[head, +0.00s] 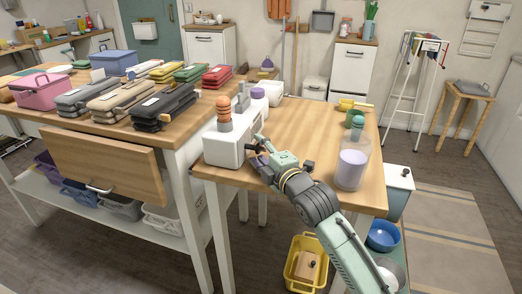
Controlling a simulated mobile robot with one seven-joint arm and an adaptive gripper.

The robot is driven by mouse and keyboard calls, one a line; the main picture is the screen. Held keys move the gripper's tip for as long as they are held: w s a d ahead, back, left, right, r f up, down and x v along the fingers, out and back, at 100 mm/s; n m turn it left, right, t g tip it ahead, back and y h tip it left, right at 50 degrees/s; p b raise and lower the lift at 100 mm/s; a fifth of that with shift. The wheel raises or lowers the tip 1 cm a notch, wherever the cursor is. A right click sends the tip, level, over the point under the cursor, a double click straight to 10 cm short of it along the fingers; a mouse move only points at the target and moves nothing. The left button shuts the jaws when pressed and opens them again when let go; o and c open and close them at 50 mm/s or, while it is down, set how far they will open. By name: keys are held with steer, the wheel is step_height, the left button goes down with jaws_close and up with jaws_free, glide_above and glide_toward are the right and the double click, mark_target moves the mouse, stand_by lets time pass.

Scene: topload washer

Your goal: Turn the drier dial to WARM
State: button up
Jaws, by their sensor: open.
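A white box-shaped appliance (222,151) stands at the front left of the wooden table; I cannot tell whether it is the drier. No dial or WARM marking can be made out; its face towards my gripper is partly hidden or too small to read. My gripper (256,146) is just right of the white box, close to its side, with its dark fingers apart and nothing seen between them. I cannot tell whether a finger touches the box.
Orange (223,113) and grey-white items stand on the box. A bottle of lilac liquid (351,170) stands right of my arm at the table (308,120) edge. A yellow basket (296,281) is on the floor below. The table's middle is clear.

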steer(key=shift+c, duration=0.5)
jaws_close()
steer(key=shift+r, duration=0.1)
steer(key=m+g+p, duration=0.2)
steer(key=g, duration=0.1)
steer(key=shift+w+r+m+h, duration=0.1)
steer(key=shift+r+m+h, duration=0.2)
steer(key=shift+r+m, duration=0.1)
steer(key=m+g+p, duration=0.1)
steer(key=g+p, duration=0.1)
steer(key=shift+g+p, duration=0.3)
steer(key=shift+p, duration=0.05)
steer(key=shift+w+d+m+g+p, duration=0.1)
steer(key=shift+m+g+p, duration=0.4)
steer(key=shift+f, duration=0.1)
